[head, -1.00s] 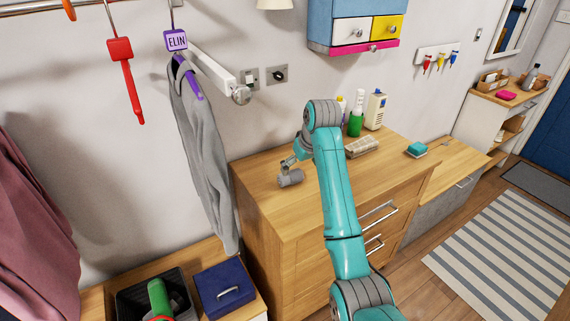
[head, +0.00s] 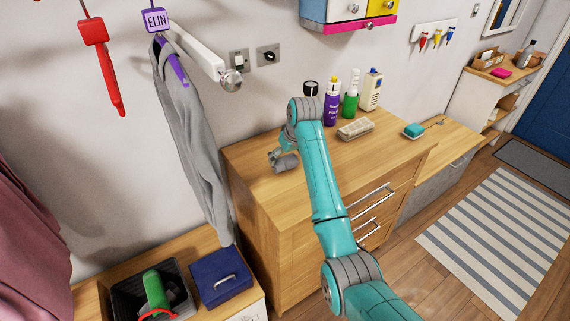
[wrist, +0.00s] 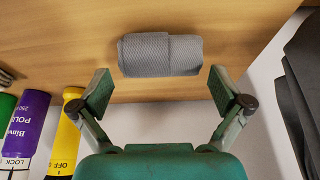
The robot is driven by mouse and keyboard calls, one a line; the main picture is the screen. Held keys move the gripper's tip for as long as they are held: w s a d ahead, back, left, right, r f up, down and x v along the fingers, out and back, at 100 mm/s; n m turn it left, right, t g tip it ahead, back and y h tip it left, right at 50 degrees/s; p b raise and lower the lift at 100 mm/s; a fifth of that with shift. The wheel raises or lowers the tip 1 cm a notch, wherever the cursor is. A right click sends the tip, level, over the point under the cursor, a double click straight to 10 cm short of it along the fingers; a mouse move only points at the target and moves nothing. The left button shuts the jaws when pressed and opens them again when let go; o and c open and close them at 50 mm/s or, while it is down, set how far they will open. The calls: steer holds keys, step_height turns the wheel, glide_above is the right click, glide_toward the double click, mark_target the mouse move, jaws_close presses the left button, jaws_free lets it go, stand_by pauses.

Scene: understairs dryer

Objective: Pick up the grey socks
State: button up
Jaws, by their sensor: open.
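The grey socks (head: 286,162) are a rolled bundle on the wooden top of the drawer chest (head: 250,165), near its left back part. In the wrist view the socks (wrist: 160,55) lie across the picture, beyond and between my fingertips. My gripper (wrist: 160,90) is open, with one finger on each side and nothing between them. In the head view my gripper (head: 275,156) is close beside the socks. I cannot tell whether a finger touches them.
A purple bottle (head: 331,104), a green bottle (head: 351,100) and a white container (head: 371,90) stand at the back of the chest. A beige bundle (head: 356,129) lies before them. A grey hooded top (head: 196,130) hangs to the left. A blue box (head: 220,280) sits lower left.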

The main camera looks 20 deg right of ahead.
mark_target(285, 158)
steer(key=shift+x, duration=1.5)
steer(key=shift+s, duration=0.1)
steer(key=c, duration=0.9)
steer(key=shift+o, duration=0.2)
steer(key=shift+r, duration=0.15)
step_height(285, 158, up, 10)
steer(key=shift+f, duration=0.1)
